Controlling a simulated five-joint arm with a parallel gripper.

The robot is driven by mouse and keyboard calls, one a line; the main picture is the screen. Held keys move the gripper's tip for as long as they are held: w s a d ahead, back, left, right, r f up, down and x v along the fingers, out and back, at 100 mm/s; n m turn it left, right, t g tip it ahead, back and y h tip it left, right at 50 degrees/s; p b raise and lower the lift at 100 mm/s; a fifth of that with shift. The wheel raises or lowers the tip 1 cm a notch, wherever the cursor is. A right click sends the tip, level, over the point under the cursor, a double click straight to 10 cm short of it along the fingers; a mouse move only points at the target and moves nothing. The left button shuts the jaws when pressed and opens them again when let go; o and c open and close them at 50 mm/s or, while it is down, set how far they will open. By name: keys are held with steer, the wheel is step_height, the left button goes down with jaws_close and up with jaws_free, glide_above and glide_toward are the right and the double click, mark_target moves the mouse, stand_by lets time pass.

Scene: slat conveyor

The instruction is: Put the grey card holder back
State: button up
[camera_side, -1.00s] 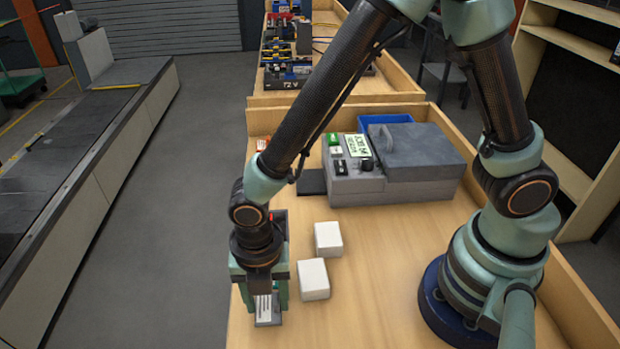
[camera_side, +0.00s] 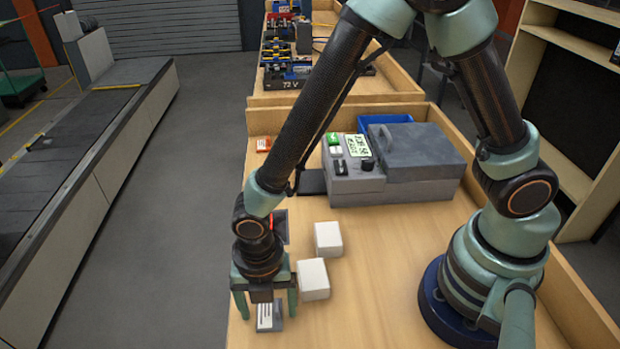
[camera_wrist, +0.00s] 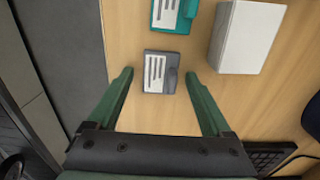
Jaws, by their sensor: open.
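The grey card holder (camera_wrist: 170,83), with a white printed card, lies on the bench top near its left edge. In the side view the holder (camera_side: 278,323) shows just below my gripper (camera_side: 266,306). My gripper (camera_wrist: 159,75) is open and empty. In the wrist view its two green fingertips stand apart, left and right of the grey holder, with wood showing between each finger and the holder. I cannot tell how high the fingertips are above it. A teal card holder (camera_wrist: 185,22) with a white card lies above the grey one in the wrist view.
Two white boxes (camera_side: 313,279) (camera_side: 328,239) stand right of my gripper. A grey machine (camera_side: 355,185) with a small display is farther back. A dark item with red (camera_side: 281,226) is partly hidden behind my wrist. The bench's right middle is clear.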

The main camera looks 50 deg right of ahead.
mark_target(269, 313)
step_height(269, 313, up, 12)
steer(key=w+d+r+m+t, duration=0.1)
steer(key=d+r+m+t, duration=0.1)
steer(key=d+r+m, duration=0.2)
steer(key=d+r+m+t, duration=0.1)
steer(key=d+r+m, duration=0.3)
steer(key=d+m, duration=0.7)
steer(key=w+d+r+m+t, duration=0.1)
steer(key=d+r+m, duration=0.3)
steer(key=d+m, duration=0.4)
steer(key=m+t, duration=0.1)
steer(key=m, duration=0.3)
steer(key=shift+w+d+r+t, duration=0.25)
steer(key=shift+w+r+t, duration=0.05)
steer(key=shift+r, duration=0.1)
